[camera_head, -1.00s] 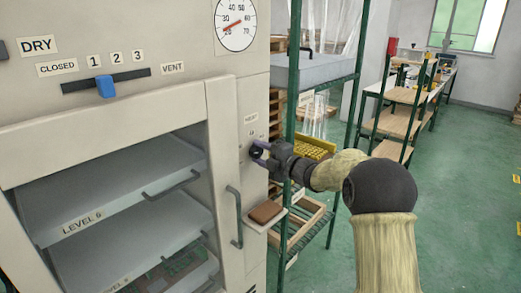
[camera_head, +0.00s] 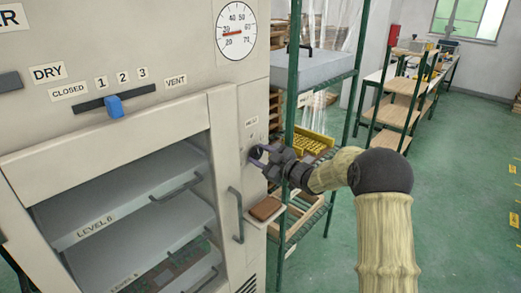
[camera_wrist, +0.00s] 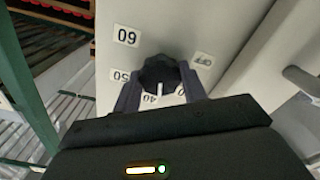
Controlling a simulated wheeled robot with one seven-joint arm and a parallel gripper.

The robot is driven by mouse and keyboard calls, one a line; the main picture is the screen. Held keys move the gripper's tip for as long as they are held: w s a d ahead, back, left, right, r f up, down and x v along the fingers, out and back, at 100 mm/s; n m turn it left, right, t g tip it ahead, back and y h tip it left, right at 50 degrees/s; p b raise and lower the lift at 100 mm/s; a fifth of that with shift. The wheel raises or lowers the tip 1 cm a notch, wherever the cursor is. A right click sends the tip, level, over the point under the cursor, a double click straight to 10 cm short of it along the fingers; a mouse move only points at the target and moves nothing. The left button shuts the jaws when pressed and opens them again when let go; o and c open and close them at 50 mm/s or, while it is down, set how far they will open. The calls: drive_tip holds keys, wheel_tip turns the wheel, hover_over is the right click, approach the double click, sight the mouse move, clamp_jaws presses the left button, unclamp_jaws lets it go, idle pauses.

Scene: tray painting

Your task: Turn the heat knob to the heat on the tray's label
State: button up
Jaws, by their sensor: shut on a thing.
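The heat knob (camera_wrist: 158,70) is a dark, ridged knob on the cream front panel in the wrist view. My gripper (camera_wrist: 160,85) is shut on it, one finger on each side. A white mark on the knob points down in the picture, close to the 40 label (camera_wrist: 150,99). Labels 50 (camera_wrist: 119,75) and 60 (camera_wrist: 127,36) sit around it; other labels at right are partly hidden or unclear. In the head view my gripper (camera_head: 262,155) is at the panel. A grey tray (camera_head: 130,200) in the cabinet reads LEVEL 6; no heat value is legible on a tray.
A round gauge (camera_head: 236,31) with a red needle is above the knob. A blue slider (camera_head: 113,107) stands near 1 and 2. A green shelf rack (camera_head: 292,100) stands close at right.

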drive_tip(key=shift+f+m+p, duration=0.15)
drive_tip(key=shift+m+p, duration=0.75)
drive_tip(key=shift+m, duration=0.6)
drive_tip(key=o, duration=1)
drive_tip(key=shift+d, duration=0.1)
drive_tip(key=b+v, duration=0.3)
drive_tip(key=v, duration=1.4)
drive_tip(key=shift+s+d, duration=0.1)
drive_tip(key=shift+s, duration=0.05)
